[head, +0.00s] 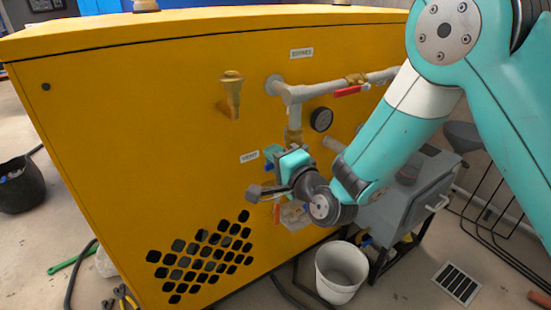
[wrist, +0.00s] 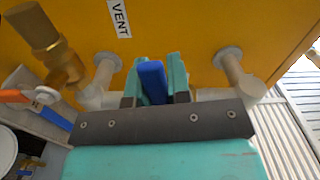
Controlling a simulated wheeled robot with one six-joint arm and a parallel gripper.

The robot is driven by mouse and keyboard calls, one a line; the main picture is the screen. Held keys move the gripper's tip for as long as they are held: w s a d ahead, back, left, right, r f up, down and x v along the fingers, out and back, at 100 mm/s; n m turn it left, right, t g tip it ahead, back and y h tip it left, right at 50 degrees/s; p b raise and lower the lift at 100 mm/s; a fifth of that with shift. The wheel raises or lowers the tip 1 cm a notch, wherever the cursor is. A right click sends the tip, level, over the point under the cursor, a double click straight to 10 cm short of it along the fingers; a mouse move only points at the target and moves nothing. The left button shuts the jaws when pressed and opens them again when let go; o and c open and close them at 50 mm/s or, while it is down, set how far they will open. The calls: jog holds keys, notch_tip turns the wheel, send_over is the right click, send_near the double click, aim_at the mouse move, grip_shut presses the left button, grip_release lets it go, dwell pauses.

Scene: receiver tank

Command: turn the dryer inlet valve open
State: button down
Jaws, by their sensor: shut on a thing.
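My gripper (head: 273,154) is at the front of the yellow cabinet, just right of the VENT label (head: 249,157). In the wrist view its two teal fingers (wrist: 154,80) are shut on a blue handle (wrist: 152,82), which stands between them. The handle's valve body and its angle to the pipe are hidden by my gripper. A valve with a red lever (head: 350,91) sits on the upper grey pipe, with the lever along the pipe. An orange lever (wrist: 15,96) shows at the left of the wrist view. I cannot read a dryer inlet label in either view.
The yellow cabinet (head: 130,120) fills the left and middle. A pressure gauge (head: 321,119) is above my gripper. A white bucket (head: 341,270) stands on the floor below my arm, beside a grey unit (head: 400,205). Pipe stubs (wrist: 106,70) flank my fingers.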

jog(key=shift+f+n+b, duration=0.95)
jog(key=shift+n+b, duration=0.15)
jog(key=shift+b, duration=0.05)
jog(key=shift+w+d+f+n+b, duration=0.15)
jog(key=shift+f+n+b, duration=0.35)
jog(key=shift+n+b, duration=0.65)
jog(key=c, duration=1.2)
grip_release()
jog(key=shift+o, duration=0.7)
jog(key=shift+d, duration=0.15)
